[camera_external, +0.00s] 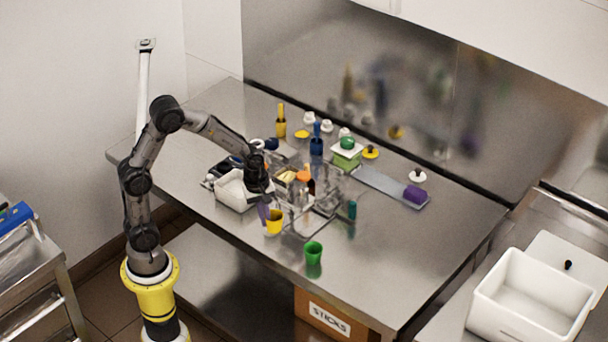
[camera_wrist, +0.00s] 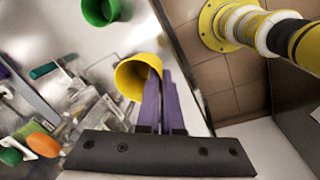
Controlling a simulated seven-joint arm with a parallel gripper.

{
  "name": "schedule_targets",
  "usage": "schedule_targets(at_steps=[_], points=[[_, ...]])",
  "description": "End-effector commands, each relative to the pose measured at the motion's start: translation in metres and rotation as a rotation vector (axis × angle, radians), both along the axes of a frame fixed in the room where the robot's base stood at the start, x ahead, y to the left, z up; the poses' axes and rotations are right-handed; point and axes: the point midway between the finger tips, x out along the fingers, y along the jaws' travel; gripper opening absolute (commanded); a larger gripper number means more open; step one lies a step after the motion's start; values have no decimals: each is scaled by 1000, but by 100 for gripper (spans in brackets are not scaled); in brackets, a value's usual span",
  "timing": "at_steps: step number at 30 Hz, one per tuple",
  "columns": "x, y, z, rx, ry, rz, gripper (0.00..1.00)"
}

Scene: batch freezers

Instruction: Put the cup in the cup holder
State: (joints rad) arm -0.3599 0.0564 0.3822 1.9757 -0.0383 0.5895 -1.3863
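A yellow cup (camera_external: 274,222) is near the front edge of the steel table; in the wrist view the cup (camera_wrist: 128,78) shows its open mouth. My gripper (camera_external: 263,212) has purple fingers, which in the wrist view (camera_wrist: 159,80) lie close together across the cup's right rim, pinching its wall. Whether the cup touches the table is unclear. A green cup (camera_external: 313,252) stands to the right, near the front edge; it also shows in the wrist view (camera_wrist: 100,10). A clear structure (camera_external: 318,222) stands behind the cups; I cannot tell for certain which part is the cup holder.
A white tub (camera_external: 233,192) sits left of the gripper. Several bottles, lids and tools crowd the middle and back, with a green-and-white box (camera_external: 346,155) and a tray (camera_external: 385,182) bearing a purple item. The table's right front (camera_external: 400,270) is clear.

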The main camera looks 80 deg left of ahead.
Motion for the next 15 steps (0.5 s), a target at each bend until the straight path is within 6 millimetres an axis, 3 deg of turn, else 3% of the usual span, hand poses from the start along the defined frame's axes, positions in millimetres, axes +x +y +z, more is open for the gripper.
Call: schedule_targets(at_steps=[6,15], points=[[-45,-16,20,0,-2,0,0],[-78,-28,35,0,0,0,0]])
